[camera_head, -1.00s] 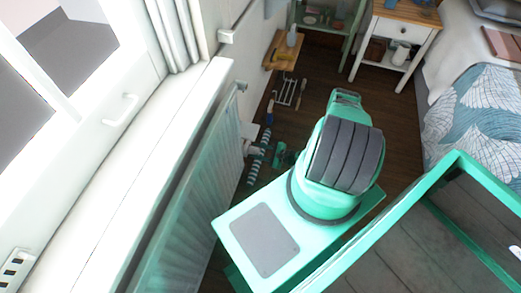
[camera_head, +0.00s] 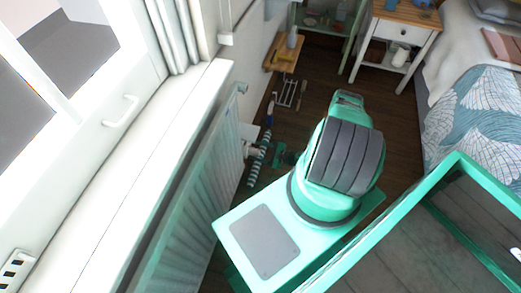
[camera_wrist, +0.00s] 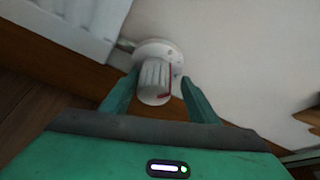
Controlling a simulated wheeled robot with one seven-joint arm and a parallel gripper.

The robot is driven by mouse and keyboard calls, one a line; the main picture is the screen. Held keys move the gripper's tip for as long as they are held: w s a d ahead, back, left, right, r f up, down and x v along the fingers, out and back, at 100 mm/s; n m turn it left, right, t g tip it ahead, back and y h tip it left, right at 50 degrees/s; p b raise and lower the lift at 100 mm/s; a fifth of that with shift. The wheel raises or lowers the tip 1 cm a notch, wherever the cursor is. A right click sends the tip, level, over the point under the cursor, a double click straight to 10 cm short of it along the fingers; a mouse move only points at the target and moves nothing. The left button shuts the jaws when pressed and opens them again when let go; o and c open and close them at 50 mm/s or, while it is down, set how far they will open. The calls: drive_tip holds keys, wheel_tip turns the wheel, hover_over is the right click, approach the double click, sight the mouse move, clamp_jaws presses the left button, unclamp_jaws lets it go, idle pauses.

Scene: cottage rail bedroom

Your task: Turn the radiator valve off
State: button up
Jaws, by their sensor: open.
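The radiator valve (camera_wrist: 155,80) is a white ribbed knob with a red mark, mounted by a round white base close to the wall. In the wrist view it sits between the two fingers of my gripper (camera_wrist: 156,98). The fingers are open, one on each side of the knob. I cannot tell whether either finger touches it. In the head view a small white part of the valve (camera_head: 250,151) shows at the end of the radiator (camera_head: 190,185).
Dark wood floor shows between the radiator and the bed.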

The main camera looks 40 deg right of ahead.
drive_tip(key=v, duration=1.1)
drive_tip(key=shift+d, duration=0.1)
